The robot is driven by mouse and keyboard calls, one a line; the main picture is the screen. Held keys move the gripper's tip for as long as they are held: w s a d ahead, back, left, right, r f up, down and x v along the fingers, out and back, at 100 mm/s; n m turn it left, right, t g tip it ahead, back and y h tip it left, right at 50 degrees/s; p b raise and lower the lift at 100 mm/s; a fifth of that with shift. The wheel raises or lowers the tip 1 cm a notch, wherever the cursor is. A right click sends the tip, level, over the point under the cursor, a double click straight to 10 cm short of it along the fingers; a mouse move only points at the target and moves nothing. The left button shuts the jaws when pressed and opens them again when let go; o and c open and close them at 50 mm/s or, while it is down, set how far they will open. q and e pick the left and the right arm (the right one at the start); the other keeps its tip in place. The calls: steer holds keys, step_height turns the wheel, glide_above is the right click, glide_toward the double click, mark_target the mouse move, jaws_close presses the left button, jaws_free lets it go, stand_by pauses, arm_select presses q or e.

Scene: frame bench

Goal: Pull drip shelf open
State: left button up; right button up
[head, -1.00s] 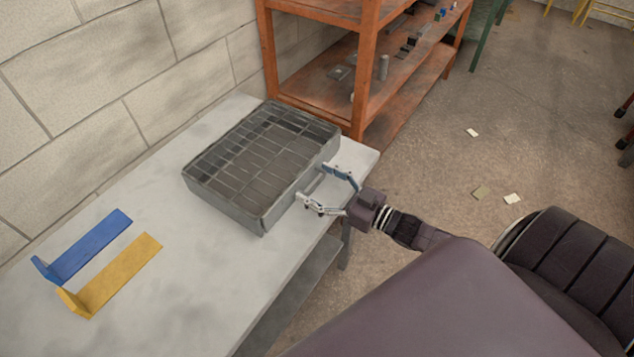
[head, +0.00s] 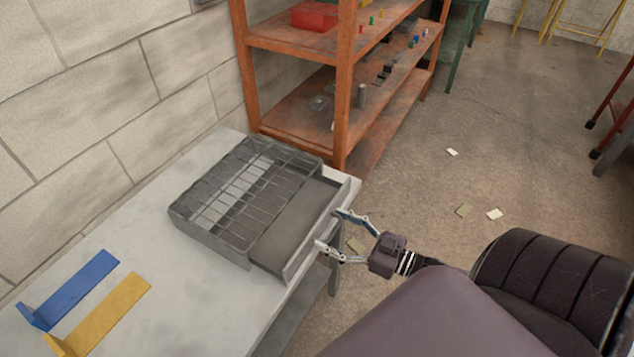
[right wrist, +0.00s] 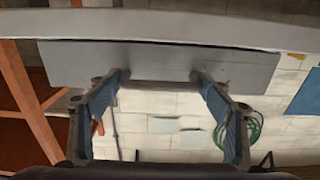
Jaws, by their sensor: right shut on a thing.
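The drip shelf (head: 298,227) is a flat grey tray that slides out of a grey wire-topped rack (head: 182,212) on the table. It stands partly out on the right side, with its flat floor bare. Its front panel also shows in the right wrist view (right wrist: 75,65). My right gripper (head: 328,228) is at this front panel, just off the table's edge. My left gripper is not in view.
The rack stands on a pale table (head: 205,300). A blue bracket (head: 75,288) and a yellow bracket (head: 105,312) lie at the table's left. An orange shelving unit (head: 343,100) stands behind. The floor beyond the table's right edge is mostly clear.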

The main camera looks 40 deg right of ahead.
steer(key=shift+d, duration=0.15)
steer(key=o, duration=1.4)
steer(key=v, duration=1.2)
